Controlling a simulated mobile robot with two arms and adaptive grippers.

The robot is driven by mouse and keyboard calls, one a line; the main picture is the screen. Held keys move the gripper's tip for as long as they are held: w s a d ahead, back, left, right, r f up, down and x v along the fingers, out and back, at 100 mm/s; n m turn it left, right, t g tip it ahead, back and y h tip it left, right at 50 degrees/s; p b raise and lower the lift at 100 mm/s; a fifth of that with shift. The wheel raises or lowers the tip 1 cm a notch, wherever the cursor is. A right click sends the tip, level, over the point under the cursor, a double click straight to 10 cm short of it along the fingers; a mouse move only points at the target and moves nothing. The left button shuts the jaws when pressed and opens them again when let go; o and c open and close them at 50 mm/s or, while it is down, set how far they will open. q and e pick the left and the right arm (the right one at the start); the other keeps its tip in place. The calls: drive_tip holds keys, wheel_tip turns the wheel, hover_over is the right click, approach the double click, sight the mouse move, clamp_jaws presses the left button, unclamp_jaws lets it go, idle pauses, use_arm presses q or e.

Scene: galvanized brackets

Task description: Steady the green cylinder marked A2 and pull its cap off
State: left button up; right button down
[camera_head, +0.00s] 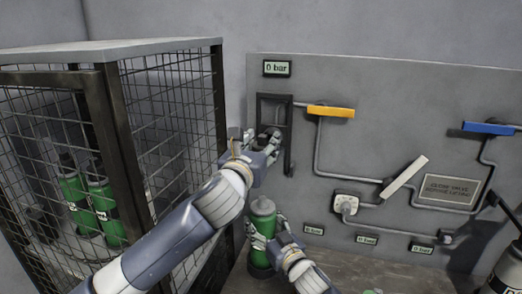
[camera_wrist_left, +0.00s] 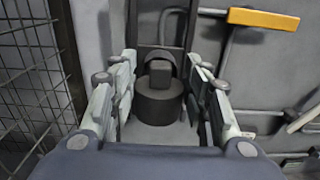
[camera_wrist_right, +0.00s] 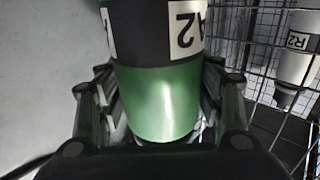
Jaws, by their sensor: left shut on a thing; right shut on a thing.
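The green cylinder marked A2 (camera_head: 263,208) stands upright by the wall panel. Its dark band and A2 label (camera_wrist_right: 187,30) show in the right wrist view. My right gripper (camera_head: 268,243) is shut around the cylinder's body; its fingers flank the green part (camera_wrist_right: 160,105) in the right wrist view. My left gripper (camera_head: 264,152) is higher, above the cylinder, in front of a dark wall bracket. It is shut on a dark grey cap (camera_wrist_left: 158,105) with a block-like top. The cap appears apart from the cylinder, whose green top shows below the left gripper.
A mesh cage (camera_head: 165,110) on the left holds green cylinders (camera_head: 105,205). The grey panel carries pipes, an orange handle (camera_head: 331,112), a blue handle (camera_head: 488,128), a white lever (camera_head: 404,177) and a 0 bar display (camera_head: 277,68). A dark-banded cylinder (camera_head: 505,275) stands lower right.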

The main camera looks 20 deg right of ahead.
drive_tip(key=shift+c, duration=1.8)
unclamp_jaws()
